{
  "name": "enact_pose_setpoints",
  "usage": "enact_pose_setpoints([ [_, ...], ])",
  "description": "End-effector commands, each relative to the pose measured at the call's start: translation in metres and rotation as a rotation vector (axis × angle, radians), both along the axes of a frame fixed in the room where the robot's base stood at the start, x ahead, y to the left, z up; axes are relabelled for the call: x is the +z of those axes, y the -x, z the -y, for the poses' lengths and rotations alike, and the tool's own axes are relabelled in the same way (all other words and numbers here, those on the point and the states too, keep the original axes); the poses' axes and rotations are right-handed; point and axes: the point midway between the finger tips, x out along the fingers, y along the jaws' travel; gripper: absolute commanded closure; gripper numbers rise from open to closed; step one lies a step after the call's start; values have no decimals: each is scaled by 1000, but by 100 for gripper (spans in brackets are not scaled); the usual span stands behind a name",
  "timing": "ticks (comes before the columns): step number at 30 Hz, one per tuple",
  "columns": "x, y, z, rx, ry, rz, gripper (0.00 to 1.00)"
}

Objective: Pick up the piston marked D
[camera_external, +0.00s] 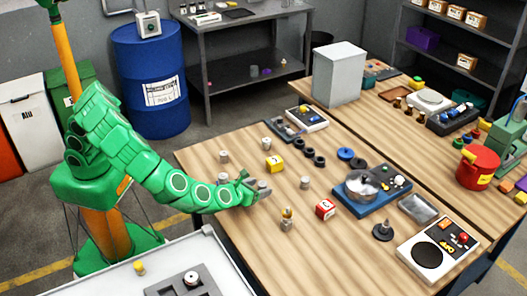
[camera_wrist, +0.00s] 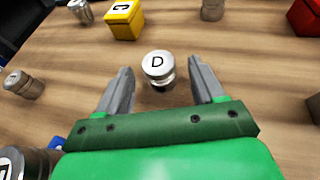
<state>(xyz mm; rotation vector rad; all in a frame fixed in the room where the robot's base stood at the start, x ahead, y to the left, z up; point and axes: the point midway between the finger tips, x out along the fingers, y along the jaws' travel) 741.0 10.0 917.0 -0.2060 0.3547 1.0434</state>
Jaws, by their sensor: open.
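The piston marked D (camera_wrist: 158,66) is a short silver cylinder with a black D on its flat top. In the wrist view it stands upright on the wooden table, between and slightly beyond my two grey fingers. My gripper (camera_wrist: 160,74) is open, with a visible gap on both sides of the piston. In the external view my gripper (camera_external: 257,185) is low over the left part of the table. There I cannot clearly separate the piston from the grey fingers.
A yellow cube (camera_wrist: 123,18) and another piston (camera_wrist: 212,8) stand beyond the piston marked D. More pistons stand at the left, one close by at lower left (camera_wrist: 18,162).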

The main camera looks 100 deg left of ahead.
Motion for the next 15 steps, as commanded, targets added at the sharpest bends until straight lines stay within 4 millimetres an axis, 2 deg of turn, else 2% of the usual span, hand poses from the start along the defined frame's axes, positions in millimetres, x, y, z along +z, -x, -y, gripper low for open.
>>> enact_pose_setpoints([
  [6,-8,-9,-18,2,0,-1,32],
  [15,-10,-12,-21,0,1,0,32],
])
